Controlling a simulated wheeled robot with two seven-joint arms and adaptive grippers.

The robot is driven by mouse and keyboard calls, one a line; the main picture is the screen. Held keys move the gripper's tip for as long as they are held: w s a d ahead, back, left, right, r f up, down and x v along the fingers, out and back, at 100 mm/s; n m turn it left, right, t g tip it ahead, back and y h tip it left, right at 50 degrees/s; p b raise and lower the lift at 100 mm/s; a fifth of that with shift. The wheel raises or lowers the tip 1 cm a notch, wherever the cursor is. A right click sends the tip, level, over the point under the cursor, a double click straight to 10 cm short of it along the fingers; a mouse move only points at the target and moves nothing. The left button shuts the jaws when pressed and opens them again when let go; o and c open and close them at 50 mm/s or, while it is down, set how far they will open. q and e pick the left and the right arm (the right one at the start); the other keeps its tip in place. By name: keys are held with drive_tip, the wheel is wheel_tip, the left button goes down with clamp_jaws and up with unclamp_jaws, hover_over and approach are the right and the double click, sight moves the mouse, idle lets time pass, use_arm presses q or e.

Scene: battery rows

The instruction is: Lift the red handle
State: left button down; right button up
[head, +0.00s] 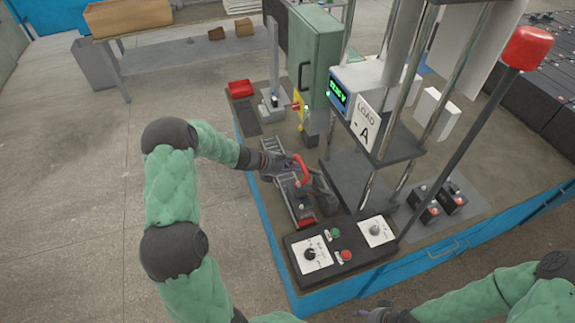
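A red handle (303,172) stands up from a dark metal device with a ribbed rail on the blue-edged bench. My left gripper (290,166) reaches in from the left, with its fingers right at the red handle. It overlaps the handle in the picture; I cannot tell whether the fingers are closed around it. My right gripper (374,315) shows only in part at the bottom edge, well away from the handle, and its opening cannot be made out.
A control box (340,250) with dials and buttons sits in front of the handle. A post with a red cap (527,47) rises at the right. A green cabinet (315,60), a lit voltage display (338,95) and a "LOAD -A" sign (367,121) stand behind.

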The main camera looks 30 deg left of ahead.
use_arm(q)
drive_tip(key=w+d+r+g+y+p, duration=0.1)
drive_tip(key=w+d+r+g+p, duration=0.1)
drive_tip(key=w+d+r+p, duration=0.3)
drive_tip(key=shift+w+d+y+p, duration=0.4)
drive_tip(key=shift+w+d+p, duration=1.75)
drive_tip(key=shift+p, duration=1.65)
drive_tip(key=shift+w+a, duration=0.35)
drive_tip(key=shift+a, duration=0.15)
drive_tip(key=w+r+v, duration=0.1)
drive_tip(key=v, duration=1.2)
drive_tip(key=shift+d, duration=0.45)
